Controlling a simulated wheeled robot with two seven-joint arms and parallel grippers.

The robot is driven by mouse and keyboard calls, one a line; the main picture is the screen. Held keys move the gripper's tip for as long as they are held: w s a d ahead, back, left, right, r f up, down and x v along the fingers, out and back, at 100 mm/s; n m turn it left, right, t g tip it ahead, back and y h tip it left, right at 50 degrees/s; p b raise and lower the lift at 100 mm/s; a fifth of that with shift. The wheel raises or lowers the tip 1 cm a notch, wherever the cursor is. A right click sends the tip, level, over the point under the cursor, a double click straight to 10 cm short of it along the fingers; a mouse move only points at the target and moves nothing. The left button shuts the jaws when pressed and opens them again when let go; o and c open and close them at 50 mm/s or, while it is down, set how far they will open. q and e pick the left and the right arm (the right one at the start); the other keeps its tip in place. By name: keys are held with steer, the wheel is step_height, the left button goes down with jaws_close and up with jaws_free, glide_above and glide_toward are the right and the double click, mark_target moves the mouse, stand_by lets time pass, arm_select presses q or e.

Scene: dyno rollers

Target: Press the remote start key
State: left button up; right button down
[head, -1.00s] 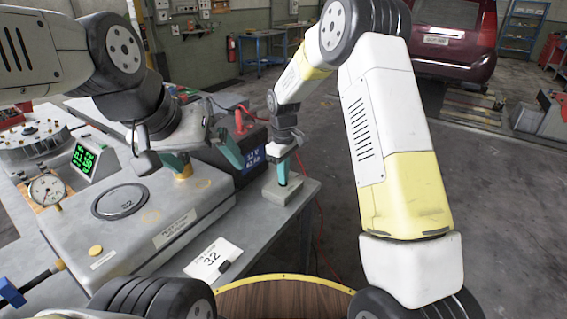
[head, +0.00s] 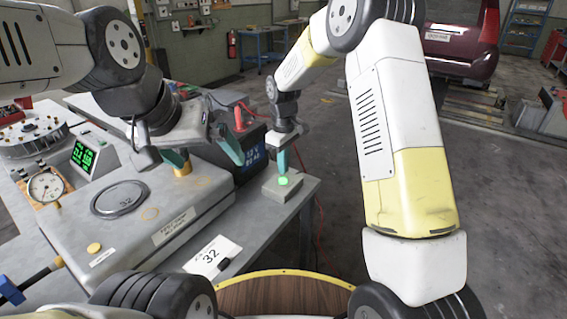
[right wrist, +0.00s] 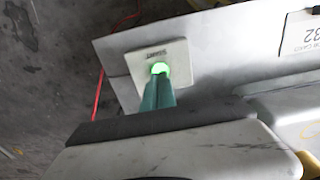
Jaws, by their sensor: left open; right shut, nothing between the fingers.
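The start key is a small pale box (head: 281,190) on the bench's right corner, with a round green button (head: 283,181) glowing on top. In the right wrist view the box (right wrist: 143,60) is marked "START" and its button (right wrist: 160,67) is lit. My right gripper (head: 283,172) is shut and empty, pointing down just above the button; its teal fingertips (right wrist: 160,78) hide part of the button in the wrist view. I cannot tell whether they touch it. My left gripper (head: 210,167) is open and empty over the bench, left of the key.
A grey roller cover (head: 140,215) fills the bench's middle, with a small yellow-brown knob (head: 182,169) by my left fingers. A dark battery-like box (head: 250,155) stands behind. A lit green display (head: 88,155), a dial gauge (head: 46,186) and a "32" card (head: 212,256) are also there.

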mark_target(284, 180)
step_height(284, 180, up, 10)
steer(key=shift+r, duration=0.2)
stand_by(0.6)
steer(key=s+d+r+m+t+y, duration=0.25)
steer(key=s+d+r+m, duration=0.25)
steer(key=s+d+r, duration=0.6)
steer(key=s+d+m+t, duration=0.1)
steer(key=s+m, duration=0.1)
steer(key=s, duration=0.6)
steer(key=s+d+m+t, duration=0.2)
steer(key=s+m, duration=0.1)
steer(key=s, duration=0.5)
steer(key=shift+s+d+f+m, duration=0.15)
steer(key=shift+s+d+m, duration=0.15)
steer(key=shift+s, duration=0.05)
steer(key=shift+t, duration=0.25)
